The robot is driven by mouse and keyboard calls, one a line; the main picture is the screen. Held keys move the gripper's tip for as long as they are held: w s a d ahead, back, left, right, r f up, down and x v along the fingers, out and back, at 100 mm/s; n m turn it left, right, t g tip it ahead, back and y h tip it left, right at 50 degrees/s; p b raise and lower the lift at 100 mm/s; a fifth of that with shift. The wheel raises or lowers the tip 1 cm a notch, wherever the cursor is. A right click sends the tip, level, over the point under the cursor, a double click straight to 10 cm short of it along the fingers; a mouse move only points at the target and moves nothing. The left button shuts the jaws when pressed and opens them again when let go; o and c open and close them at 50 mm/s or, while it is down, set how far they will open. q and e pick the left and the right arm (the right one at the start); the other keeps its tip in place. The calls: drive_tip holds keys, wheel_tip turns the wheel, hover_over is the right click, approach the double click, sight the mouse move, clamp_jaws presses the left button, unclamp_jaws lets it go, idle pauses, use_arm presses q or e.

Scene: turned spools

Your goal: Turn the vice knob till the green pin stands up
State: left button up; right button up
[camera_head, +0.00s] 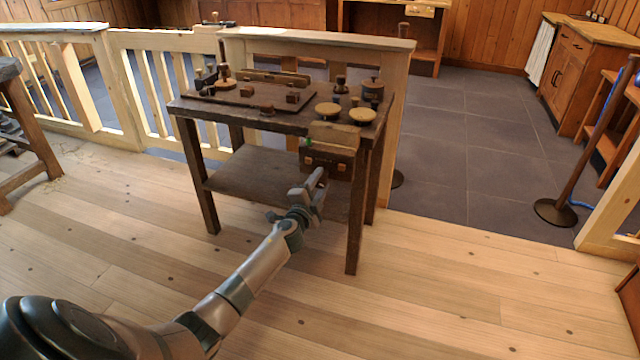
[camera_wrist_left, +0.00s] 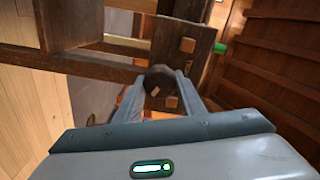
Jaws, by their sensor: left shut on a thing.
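The wooden vice (camera_head: 330,158) is on the front right side of the dark workbench. The green pin (camera_head: 307,142) is a small spot at the vice's left edge. In the left wrist view the green pin (camera_wrist_left: 220,48) sticks out sideways in the picture from the wooden block (camera_wrist_left: 183,42); I cannot tell whether it stands upright. The dark round vice knob (camera_wrist_left: 160,78) is between the fingers of my left gripper (camera_wrist_left: 167,100), which is shut on it. In the head view my left gripper (camera_head: 318,184) is in front of the vice and hides the knob. My right gripper is out of view.
The workbench top (camera_head: 215,105) holds a dark tray, two round discs (camera_head: 362,115), spools and a lidded pot (camera_head: 372,90). A lower shelf (camera_head: 250,175) is beneath. A pale railing (camera_head: 160,85) stands behind. The wooden floor in front is clear.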

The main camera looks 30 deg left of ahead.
use_arm(q)
drive_tip(key=m, duration=0.6)
drive_tip(key=shift+s+d+f+m, duration=0.1)
drive_tip(key=shift+s+f+m, duration=0.05)
drive_tip(key=shift+f+m, duration=0.2)
drive_tip(key=m, duration=0.3)
drive_tip(key=shift+f, duration=0.1)
drive_tip(key=shift+m, duration=0.45)
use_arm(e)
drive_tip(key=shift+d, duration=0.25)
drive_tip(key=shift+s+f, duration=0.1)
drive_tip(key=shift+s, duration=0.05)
use_arm(q)
drive_tip(key=o, duration=1)
drive_tip(key=shift+s, duration=0.1)
drive_tip(key=shift+o, duration=0.2)
drive_tip(key=shift+r, duration=0.2)
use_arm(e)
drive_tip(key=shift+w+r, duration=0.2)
